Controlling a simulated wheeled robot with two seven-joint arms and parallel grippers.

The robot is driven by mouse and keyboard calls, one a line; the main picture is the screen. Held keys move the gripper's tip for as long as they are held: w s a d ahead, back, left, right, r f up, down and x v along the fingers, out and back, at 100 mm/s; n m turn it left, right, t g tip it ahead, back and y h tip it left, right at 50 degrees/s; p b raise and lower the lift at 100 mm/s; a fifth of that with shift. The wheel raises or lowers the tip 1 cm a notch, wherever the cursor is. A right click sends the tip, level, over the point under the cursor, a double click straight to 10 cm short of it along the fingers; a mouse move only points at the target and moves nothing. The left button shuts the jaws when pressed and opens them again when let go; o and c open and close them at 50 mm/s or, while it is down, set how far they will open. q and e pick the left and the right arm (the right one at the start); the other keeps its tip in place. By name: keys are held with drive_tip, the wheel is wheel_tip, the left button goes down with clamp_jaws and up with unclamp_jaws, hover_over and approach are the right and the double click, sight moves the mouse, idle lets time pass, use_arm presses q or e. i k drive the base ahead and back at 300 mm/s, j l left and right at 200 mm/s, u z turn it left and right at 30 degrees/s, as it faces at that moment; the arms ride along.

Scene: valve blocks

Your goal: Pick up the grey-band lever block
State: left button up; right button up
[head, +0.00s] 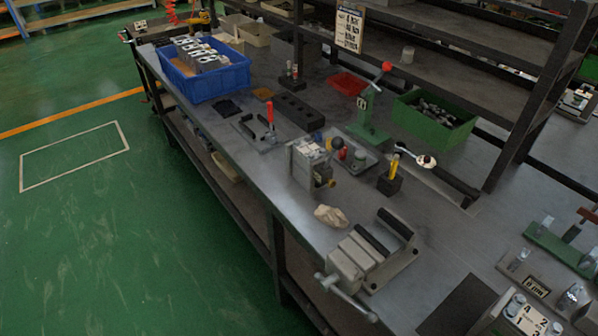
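No block with a clear grey band and lever can be singled out at this size. A silver-grey metal block (309,163) stands upright near the middle of the bench, with darker fittings on its right side; I cannot tell whether it has a grey band. Several pale blocks with dark openings (203,53) sit in a blue crate (213,84) at the bench's far left end. Neither of my grippers shows in the head view.
A grey vise (362,262) and a crumpled beige cloth (330,216) lie near the front edge of the bench (270,190). A green press (370,115), a green bin (432,122) and a red tray (347,83) stand behind. The green floor at left is clear.

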sight(308, 173)
drive_tip(key=j+z, duration=0.15)
drive_tip(key=z, duration=0.25)
drive_tip(key=i+j+z, duration=0.1)
drive_tip(key=z, duration=0.25)
drive_tip(key=j+z, duration=0.2)
drive_tip(key=z, duration=0.2)
drive_tip(key=j+z, duration=0.15)
drive_tip(key=z, duration=0.25)
drive_tip(key=j+z, duration=0.15)
drive_tip(key=j, duration=0.25)
drive_tip(key=k+j+z, duration=0.1)
drive_tip(key=j, duration=0.3)
drive_tip(key=k+j+z, duration=0.15)
drive_tip(key=j, duration=0.2)
drive_tip(key=j+z, duration=0.15)
drive_tip(key=j, duration=0.25)
drive_tip(key=k+j+z, duration=0.15)
drive_tip(key=j, duration=0.2)
drive_tip(key=k+j, duration=0.15)
drive_tip(key=j, duration=0.2)
drive_tip(key=k+j, duration=0.15)
drive_tip(key=j, duration=0.25)
